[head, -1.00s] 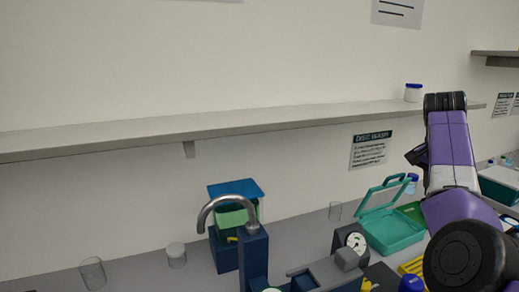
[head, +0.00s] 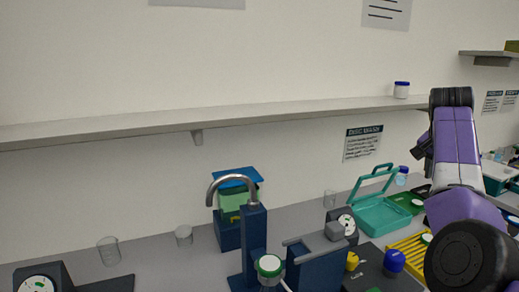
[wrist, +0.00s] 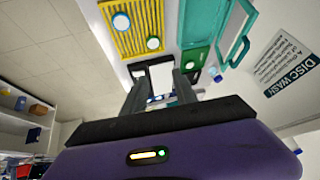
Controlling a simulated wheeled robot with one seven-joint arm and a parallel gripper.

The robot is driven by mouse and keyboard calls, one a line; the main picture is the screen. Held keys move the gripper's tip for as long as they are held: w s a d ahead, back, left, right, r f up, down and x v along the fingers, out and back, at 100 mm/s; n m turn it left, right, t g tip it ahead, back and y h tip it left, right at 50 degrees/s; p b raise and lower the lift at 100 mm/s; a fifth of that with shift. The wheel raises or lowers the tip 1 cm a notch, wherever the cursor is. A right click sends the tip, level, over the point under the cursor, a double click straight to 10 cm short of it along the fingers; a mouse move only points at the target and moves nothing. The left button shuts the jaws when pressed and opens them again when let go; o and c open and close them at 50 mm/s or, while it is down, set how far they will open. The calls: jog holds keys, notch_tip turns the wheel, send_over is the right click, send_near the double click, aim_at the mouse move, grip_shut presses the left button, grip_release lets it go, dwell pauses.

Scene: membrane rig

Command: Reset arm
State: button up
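My arm rises at the right of the head view, purple and white, with a black joint at the top. The dark end of my arm shows only in part behind the link, so its fingers cannot be made out there. In the wrist view my gripper (wrist: 161,82) has its two dark fingers apart, with a gap between them. A white block-like shape and small blue items show through the gap, seemingly beyond the fingers. I see nothing clearly held.
A long shelf (head: 270,113) runs along the wall, holding a white jar (head: 401,90). Glass beakers (head: 108,251) stand at left.

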jog(key=w+d+r+n+t+h, duration=0.1)
jog(key=w+d+r+t+h, duration=0.1)
jog(key=w+d+r+t, duration=0.15)
jog(key=s+a+f+n+t+h, duration=0.1)
jog(key=s+a+f+n+t, duration=0.15)
jog(key=f, duration=0.35)
jog(key=s+a+f+n+t+h, duration=0.1)
jog(key=s+a+f+n+t, duration=0.1)
jog(key=s+f+t, duration=0.3)
jog(key=s+a+f+n+t+y, duration=0.3)
jog(key=s+a+f+n, duration=0.2)
jog(key=s+a+f, duration=0.65)
jog(key=s+a+f+g+y, duration=0.1)
jog(key=s+a, duration=0.4)
jog(key=s, duration=0.9)
jog(key=s+a+f+n+g+y, duration=0.1)
jog(key=s+a+y, duration=0.2)
jog(key=s, duration=1.1)
jog(key=s+a+f+n+g+y+b, duration=0.1)
jog(key=s+a+f, duration=0.1)
jog(key=s+a, duration=0.7)
jog(key=s, duration=0.5)
jog(key=shift+s+a+y, duration=0.2)
jog(key=shift+s+y, duration=0.05)
jog(key=shift+y, duration=0.15)
